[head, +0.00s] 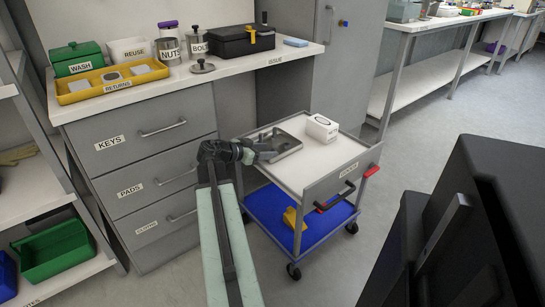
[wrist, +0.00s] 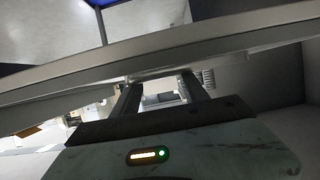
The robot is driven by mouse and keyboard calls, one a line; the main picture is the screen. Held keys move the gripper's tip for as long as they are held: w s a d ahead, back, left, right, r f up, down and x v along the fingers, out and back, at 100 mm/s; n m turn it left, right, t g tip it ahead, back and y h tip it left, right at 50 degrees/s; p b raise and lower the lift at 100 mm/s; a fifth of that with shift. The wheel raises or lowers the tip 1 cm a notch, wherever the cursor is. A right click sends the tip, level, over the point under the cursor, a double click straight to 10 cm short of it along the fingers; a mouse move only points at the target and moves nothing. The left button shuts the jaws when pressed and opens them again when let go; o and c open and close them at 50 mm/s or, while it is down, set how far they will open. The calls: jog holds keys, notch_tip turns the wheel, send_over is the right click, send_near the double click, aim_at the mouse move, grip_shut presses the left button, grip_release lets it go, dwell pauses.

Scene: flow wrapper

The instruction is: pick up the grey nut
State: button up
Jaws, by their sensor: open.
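No grey nut can be made out in either view. A grey metal tin marked NUTS (head: 170,50) stands on the counter at the back, and its contents are hidden. A pale metal edge crosses just beyond the fingertips.
The white-topped trolley (head: 300,171) carries a white box (head: 321,128) at the back; its blue lower shelf (head: 268,207) holds a yellow item. The counter holds a yellow RETURNS tray (head: 75,97), a green WASH box (head: 66,69) and a black toolbox (head: 236,46). A black bulk fills the right foreground.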

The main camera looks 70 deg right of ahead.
jog(key=shift+s+d+f, duration=0.15)
jog(key=shift+d+f, duration=0.05)
jog(key=shift+f, duration=0.05)
grip_shut()
jog(key=shift+r+p, duration=0.2)
jog(key=shift+p, duration=0.1)
notch_tip(320, 180, up, 10)
jog(key=p, duration=0.9)
jog(key=shift+f+p, duration=0.25)
jog(key=shift+p, duration=0.1)
